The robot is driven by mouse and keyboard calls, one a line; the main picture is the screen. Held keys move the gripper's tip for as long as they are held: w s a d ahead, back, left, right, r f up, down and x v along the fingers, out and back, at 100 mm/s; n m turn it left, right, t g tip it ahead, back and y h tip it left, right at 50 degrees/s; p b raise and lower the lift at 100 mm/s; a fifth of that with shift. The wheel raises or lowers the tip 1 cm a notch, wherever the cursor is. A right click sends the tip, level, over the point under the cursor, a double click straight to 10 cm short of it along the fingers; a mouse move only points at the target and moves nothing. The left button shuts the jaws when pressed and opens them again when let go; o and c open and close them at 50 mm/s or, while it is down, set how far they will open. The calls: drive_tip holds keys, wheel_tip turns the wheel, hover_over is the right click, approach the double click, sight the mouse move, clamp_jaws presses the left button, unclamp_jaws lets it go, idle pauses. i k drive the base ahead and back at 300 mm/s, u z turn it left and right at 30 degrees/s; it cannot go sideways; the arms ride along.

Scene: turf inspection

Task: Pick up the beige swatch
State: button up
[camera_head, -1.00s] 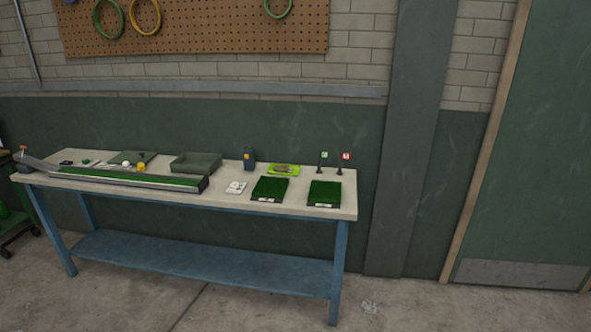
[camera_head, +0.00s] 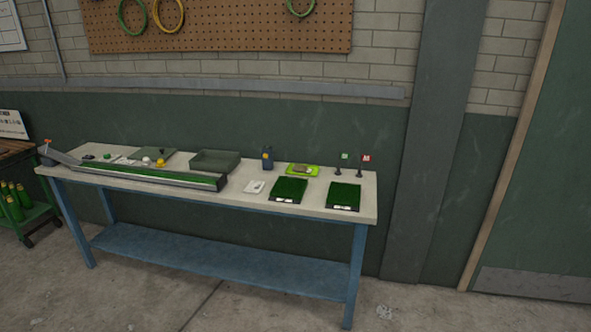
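A small beige-grey piece (camera_head: 300,168) lies on a lime-green tray (camera_head: 315,172) near the back right of the workbench (camera_head: 235,199). It may be the beige swatch, but it is too small to be sure. A small whitish card or plate (camera_head: 254,187) with unclear markings lies left of the two green turf squares. My gripper is not in view.
A long turf ramp (camera_head: 150,175), an open grey-green box (camera_head: 214,160) and a dark device (camera_head: 267,157) also occupy the bench. Floor in front is clear.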

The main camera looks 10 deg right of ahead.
sight(304, 169)
drive_tip(key=u, duration=0.1)
drive_tip(key=i, duration=1)
drive_tip(key=u, duration=0.35)
